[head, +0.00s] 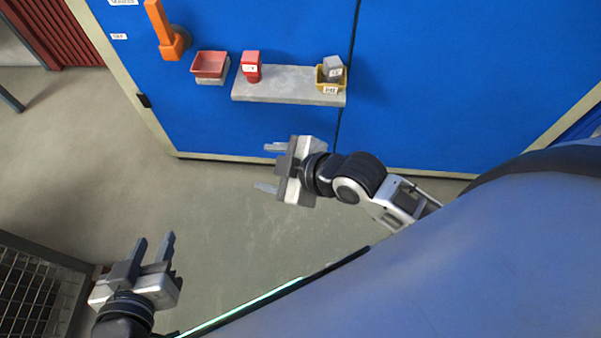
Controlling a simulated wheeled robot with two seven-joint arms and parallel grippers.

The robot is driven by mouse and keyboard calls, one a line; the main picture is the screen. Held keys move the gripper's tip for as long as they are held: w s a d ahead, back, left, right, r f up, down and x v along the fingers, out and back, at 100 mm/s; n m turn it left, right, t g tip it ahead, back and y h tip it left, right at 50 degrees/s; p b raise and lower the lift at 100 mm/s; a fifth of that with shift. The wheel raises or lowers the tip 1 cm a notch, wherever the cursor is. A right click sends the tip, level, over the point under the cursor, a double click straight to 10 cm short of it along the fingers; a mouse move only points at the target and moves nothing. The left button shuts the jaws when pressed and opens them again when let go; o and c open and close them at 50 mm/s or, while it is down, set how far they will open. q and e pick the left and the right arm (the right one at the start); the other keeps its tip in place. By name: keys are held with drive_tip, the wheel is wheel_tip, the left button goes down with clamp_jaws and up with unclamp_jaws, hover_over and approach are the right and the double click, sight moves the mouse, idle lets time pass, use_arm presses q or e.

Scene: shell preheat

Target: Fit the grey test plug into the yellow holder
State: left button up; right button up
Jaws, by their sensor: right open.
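The grey test plug (334,67) is at the yellow holder (319,78), at the right end of a grey shelf on the blue wall. The plug looks tilted and sticks up above the holder's rim; its lower part is hidden, so I cannot tell how deep it sits. My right gripper (268,167) is open and empty, below and left of the holder in the picture, with its fingers pointing left. My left gripper (154,239) is open and empty at the lower left, well away from the shelf, its fingers pointing up in the picture.
A red block with a white label (251,60) stands on the left part of the grey shelf (285,91). A red tray (209,65) and an orange handle (163,30) are on the wall further left. A mesh cage (35,285) stands at the lower left. The floor between is clear.

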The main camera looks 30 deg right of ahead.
drive_tip(key=s+d+r+m+t+h, duration=0.1)
drive_tip(key=s+d+m+t+h, duration=0.1)
drive_tip(key=s+m, duration=0.4)
drive_tip(key=d+m, duration=0.1)
drive_tip(key=m, duration=0.3)
drive_tip(key=shift+r, duration=0.15)
use_arm(q)
drive_tip(key=r+p, duration=0.1)
drive_tip(key=p, duration=0.1)
drive_tip(key=r+p, duration=0.1)
drive_tip(key=p, duration=0.2)
drive_tip(key=r+g+p, duration=0.1)
drive_tip(key=p, duration=0.1)
drive_tip(key=shift+s+a+y, duration=0.1)
drive_tip(key=shift+a+y, duration=0.2)
use_arm(e)
drive_tip(key=r, duration=0.2)
drive_tip(key=shift+d+r, duration=0.25)
drive_tip(key=shift+r, duration=0.1)
